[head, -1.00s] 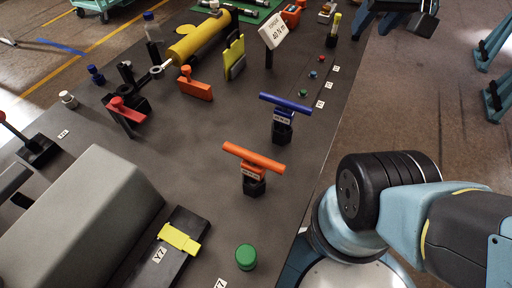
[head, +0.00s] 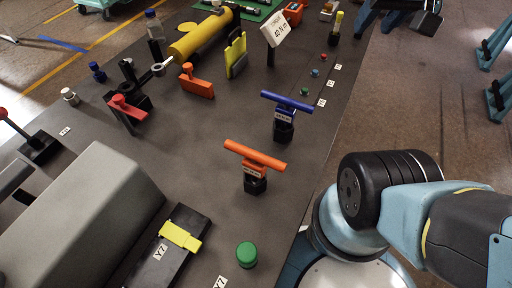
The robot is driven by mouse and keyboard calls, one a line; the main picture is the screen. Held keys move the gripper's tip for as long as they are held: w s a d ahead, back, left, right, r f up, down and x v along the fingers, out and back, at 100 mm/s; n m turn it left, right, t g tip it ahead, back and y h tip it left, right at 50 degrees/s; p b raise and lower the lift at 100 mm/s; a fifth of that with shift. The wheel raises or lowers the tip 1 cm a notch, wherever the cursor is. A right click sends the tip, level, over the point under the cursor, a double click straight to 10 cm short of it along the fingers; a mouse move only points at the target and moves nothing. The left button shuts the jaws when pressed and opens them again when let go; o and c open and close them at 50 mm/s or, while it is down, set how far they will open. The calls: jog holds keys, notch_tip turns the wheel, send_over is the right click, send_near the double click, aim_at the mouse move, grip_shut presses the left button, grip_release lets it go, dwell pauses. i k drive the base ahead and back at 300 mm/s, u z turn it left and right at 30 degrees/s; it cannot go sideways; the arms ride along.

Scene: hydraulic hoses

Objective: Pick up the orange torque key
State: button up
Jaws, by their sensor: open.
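The orange torque key (head: 254,155) stands upright on the dark bench top, right of centre in the head view. It has an orange crossbar, a small labelled orange body and a black socket (head: 255,185) at its foot. A similar blue torque key (head: 286,102) stands just behind it and to the right. My gripper is not in view. Only my blue and black arm links show at the lower right, apart from the keys.
A green knob (head: 246,254) and a yellow-handled black block (head: 180,236) stand in front. A grey housing (head: 85,215) fills the lower left. Behind are an orange-red handle (head: 197,82), a yellow cylinder (head: 203,35) and a torque sign (head: 279,30). Bench around the orange key is clear.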

aim_at(255, 164)
jog(key=z, duration=0.05)
jog(key=k, duration=0.5)
jog(key=u, duration=1.2)
jog(key=k, duration=1.35)
jog(key=z, duration=0.8)
jog(key=i, duration=1)
